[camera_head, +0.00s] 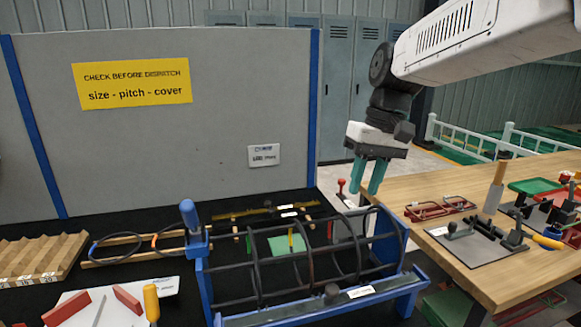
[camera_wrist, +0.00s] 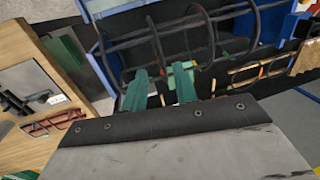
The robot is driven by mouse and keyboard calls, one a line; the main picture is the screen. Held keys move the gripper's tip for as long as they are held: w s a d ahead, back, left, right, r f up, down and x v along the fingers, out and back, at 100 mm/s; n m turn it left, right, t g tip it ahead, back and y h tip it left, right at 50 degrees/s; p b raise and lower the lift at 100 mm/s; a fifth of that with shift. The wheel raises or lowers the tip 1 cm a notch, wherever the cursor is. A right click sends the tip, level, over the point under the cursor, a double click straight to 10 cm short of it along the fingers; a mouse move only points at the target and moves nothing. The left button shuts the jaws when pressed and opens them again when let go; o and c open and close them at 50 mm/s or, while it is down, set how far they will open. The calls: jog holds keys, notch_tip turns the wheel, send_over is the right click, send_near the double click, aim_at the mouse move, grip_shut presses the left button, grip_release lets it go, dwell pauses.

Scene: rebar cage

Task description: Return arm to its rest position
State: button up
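My gripper (camera_head: 369,176) hangs from my white arm at the upper right of the head view, with its two green fingers pointing down. The fingers are apart and nothing shows between them. It is in the air above the back right end of the rebar cage (camera_head: 309,282), touching nothing that I can see. The cage has dark bars and hoops in a blue frame on the black table. In the wrist view the green fingertips (camera_wrist: 160,88) stand apart, with the cage (camera_wrist: 155,42) beyond them.
A wooden bench (camera_head: 470,285) with tools and red bent bars (camera_head: 440,207) is at right. A grey panel (camera_head: 190,120) with a yellow sign (camera_head: 132,83) stands behind the black table. A ridged wooden rack (camera_head: 38,256) is at left. The air around my gripper looks clear.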

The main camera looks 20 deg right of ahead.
jog(key=s+a+f+h, duration=0.1)
jog(key=s+f, duration=0.2)
jog(key=s, duration=0.6)
jog(key=s+a+f+t+h, duration=0.1)
jog(key=s+f, duration=0.3)
jog(key=s, duration=0.6)
jog(key=shift+s+a, duration=0.15)
jog(key=shift+s, duration=0.1)
jog(key=shift+a, duration=0.1)
